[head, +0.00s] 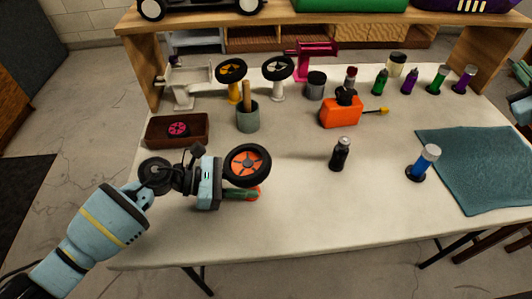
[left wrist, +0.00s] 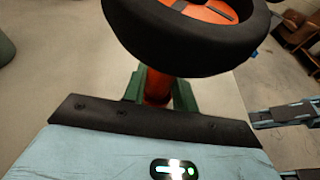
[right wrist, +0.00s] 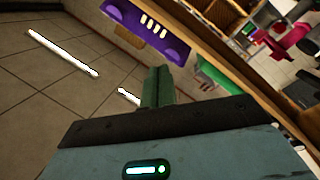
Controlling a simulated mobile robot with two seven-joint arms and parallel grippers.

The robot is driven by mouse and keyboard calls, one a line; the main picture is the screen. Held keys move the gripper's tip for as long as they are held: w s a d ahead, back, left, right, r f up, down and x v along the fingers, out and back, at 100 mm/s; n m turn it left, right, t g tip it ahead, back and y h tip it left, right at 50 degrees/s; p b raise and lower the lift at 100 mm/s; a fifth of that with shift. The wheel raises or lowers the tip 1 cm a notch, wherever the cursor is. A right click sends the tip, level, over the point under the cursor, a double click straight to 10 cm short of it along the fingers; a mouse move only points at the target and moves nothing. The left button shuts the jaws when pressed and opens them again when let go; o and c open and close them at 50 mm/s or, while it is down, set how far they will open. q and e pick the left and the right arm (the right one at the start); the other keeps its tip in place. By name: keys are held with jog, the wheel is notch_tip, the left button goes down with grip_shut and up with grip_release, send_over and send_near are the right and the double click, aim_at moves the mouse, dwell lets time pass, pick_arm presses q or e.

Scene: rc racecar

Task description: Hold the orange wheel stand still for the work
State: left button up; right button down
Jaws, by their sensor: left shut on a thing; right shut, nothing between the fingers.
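The orange wheel stand carries a black tyre with an orange rim (head: 247,165) at the left front of the table. In the left wrist view its orange post (left wrist: 158,87) stands between the green fingers, under the tyre (left wrist: 190,40). My left gripper (head: 240,194) is shut on the post, low down by the table; the fingers hide part of the stand. My right gripper (right wrist: 158,88) is shut and empty in the right wrist view, away from the stand; only a bit of that arm shows at the head view's right edge.
A brown tray (head: 158,132) and a grey-green cup (head: 248,120) stand behind the stand. The table's front middle is clear.

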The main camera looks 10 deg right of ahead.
jog(key=w+a+r+n+y, duration=0.1)
jog(key=a+r+n+y, duration=0.3)
jog(key=r, duration=0.6)
jog(key=w+a+r+n+y, duration=0.1)
jog(key=a+r+y, duration=0.1)
jog(key=a+r, duration=0.5)
jog(key=w+a+f+n+g+y, duration=0.1)
jog(key=w+a+f+g+y, duration=0.2)
jog(key=a+f, duration=0.45)
jog(key=w+a+f+n+g+y, duration=0.1)
jog(key=a+f+g+y, duration=0.3)
jog(key=a, duration=0.7)
jog(key=s+a+f+n+g+h, duration=0.2)
jog(key=s+a+f+g, duration=0.3)
jog(key=a, duration=0.4)
jog(key=s+a+f+n+g+h, duration=0.2)
jog(key=s+a+f+g, duration=0.3)
jog(key=a, duration=0.4)
jog(key=shift+a+f+g, duration=0.35)
jog(key=shift+g, duration=0.15)
